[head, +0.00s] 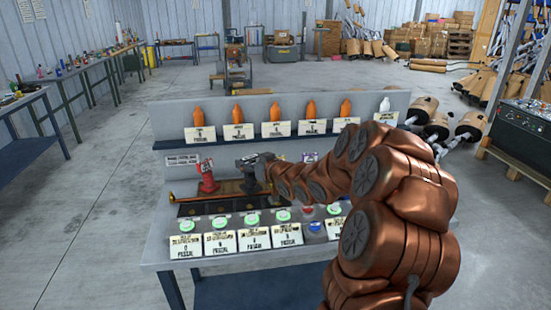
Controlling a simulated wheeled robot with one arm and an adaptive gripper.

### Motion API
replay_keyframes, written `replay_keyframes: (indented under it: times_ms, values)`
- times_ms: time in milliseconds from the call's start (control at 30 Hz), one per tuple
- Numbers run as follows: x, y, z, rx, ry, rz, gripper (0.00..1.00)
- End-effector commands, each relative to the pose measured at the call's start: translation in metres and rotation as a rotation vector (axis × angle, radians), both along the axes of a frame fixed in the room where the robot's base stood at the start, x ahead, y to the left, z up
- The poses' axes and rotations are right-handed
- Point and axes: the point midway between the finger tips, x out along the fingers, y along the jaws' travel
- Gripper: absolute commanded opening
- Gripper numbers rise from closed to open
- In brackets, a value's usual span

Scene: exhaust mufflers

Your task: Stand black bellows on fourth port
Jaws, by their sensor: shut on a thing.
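My gripper (249,164) is over the back part of the workbench, to the right of a red fitting (207,180). It is shut on a dark piece that looks like the black bellows (251,185), hanging just below it. The grip is small and partly hidden by the dark fingers. Green-ringed white ports stand in a row along the front of the bench. The fourth from the left (283,215) is in front of and to the right of my gripper, with nothing visible standing on it. Another port (334,209) is farther right, partly by my arm.
Labelled cards (254,239) lie in front of the ports. A red piece (308,210) and a blue piece (314,227) sit between ports at the right. Orange bottles (272,112) and a white bottle (385,105) stand on the back shelf. My arm hides the bench's right side.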

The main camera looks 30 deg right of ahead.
Motion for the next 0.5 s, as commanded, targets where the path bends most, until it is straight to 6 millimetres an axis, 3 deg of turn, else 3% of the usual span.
replay_keyframes:
  times_ms: [33,200,333,500]
  values:
    - [-0.001,-0.022,-0.001,-0.001,-0.001,-0.026,0.00]
    - [-0.007,-0.071,-0.008,-0.009,0.003,-0.082,0.00]
    - [-0.009,-0.088,-0.011,-0.011,0.005,-0.103,0.00]
    - [-0.010,-0.093,-0.015,-0.013,0.007,-0.107,0.00]
